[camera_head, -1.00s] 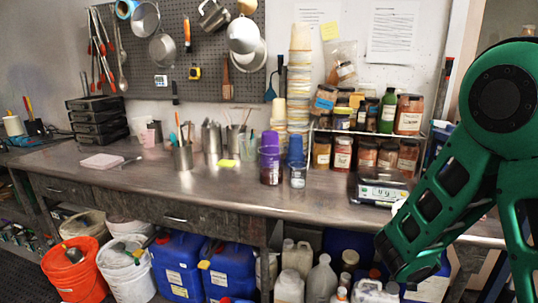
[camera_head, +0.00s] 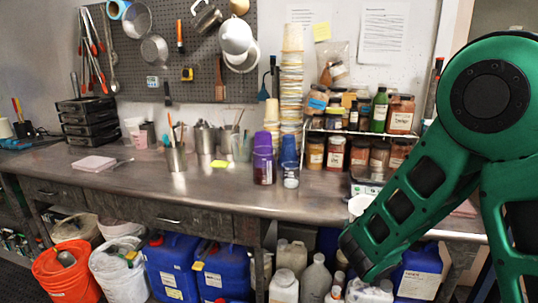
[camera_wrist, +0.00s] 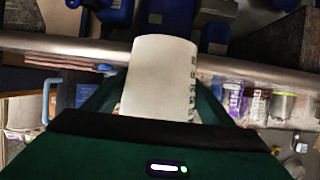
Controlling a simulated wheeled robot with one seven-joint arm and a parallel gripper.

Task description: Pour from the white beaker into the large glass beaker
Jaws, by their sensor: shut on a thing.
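The white beaker (camera_wrist: 163,70) is between the fingers of my gripper (camera_wrist: 155,97) in the wrist view. It has dark markings on its right side; its inside is not visible. In the head view a small white rounded piece, likely this beaker (camera_head: 359,205), shows beside my green arm at the bench's front edge; the gripper itself is hidden there. A clear glass vessel (camera_head: 241,148) stands on the bench behind the purple containers, apart from my arm. I cannot tell whether it is the large glass beaker.
The steel bench (camera_head: 210,192) has clear room at its front middle. A scale (camera_head: 362,188) is partly behind my arm. Jars fill a rack (camera_head: 345,131). Buckets and blue jugs (camera_head: 172,265) are below.

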